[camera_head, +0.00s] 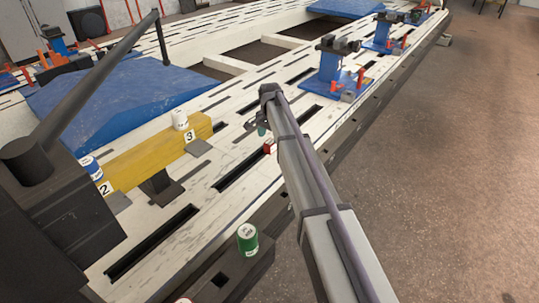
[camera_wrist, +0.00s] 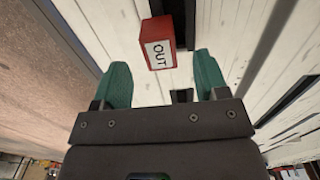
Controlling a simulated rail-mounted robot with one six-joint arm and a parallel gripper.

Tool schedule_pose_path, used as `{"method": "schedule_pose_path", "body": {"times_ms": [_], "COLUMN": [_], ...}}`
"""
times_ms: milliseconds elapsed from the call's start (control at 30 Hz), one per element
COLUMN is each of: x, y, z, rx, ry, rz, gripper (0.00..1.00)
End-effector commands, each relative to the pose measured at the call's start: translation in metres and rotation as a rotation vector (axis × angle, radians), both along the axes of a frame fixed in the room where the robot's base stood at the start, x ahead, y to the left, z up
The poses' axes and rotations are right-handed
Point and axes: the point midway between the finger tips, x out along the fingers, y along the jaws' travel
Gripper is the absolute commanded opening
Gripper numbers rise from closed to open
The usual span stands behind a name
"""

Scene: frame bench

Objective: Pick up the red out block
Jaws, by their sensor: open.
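The red out block (camera_wrist: 159,29) shows in the wrist view at the top middle, with a white label reading OUT facing the camera. In the head view only a small red part of it (camera_head: 268,147) shows beside my arm; the rest is hidden. My gripper (camera_wrist: 160,82) is open, with its two green fingers apart and nothing between them. The block lies beyond the fingertips, roughly centred between them, and looks apart from them. In the head view my gripper (camera_head: 262,129) is small and partly hidden by the wrist.
A green can (camera_head: 247,238) stands near the front edge. Blue clamp stands (camera_head: 330,75) are farther along the slotted white bench (camera_head: 225,165). Open floor lies to the right.

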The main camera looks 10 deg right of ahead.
Motion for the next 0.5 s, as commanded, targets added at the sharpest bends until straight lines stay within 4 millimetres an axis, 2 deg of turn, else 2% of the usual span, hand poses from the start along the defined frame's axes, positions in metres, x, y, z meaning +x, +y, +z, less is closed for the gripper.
{"method": "schedule_pose_path", "body": {"times_ms": [167, 400, 500], "x": [0.0, -0.001, -0.001], "y": [0.0, 0.0, 0.0], "z": [-0.008, -0.055, -0.057], "rx": [0.0, 0.0, 0.0], "ry": [0.0, 0.0, 0.0], "rz": [0.0, 0.0, 0.0], "gripper": [0.67, 0.67, 0.67]}}
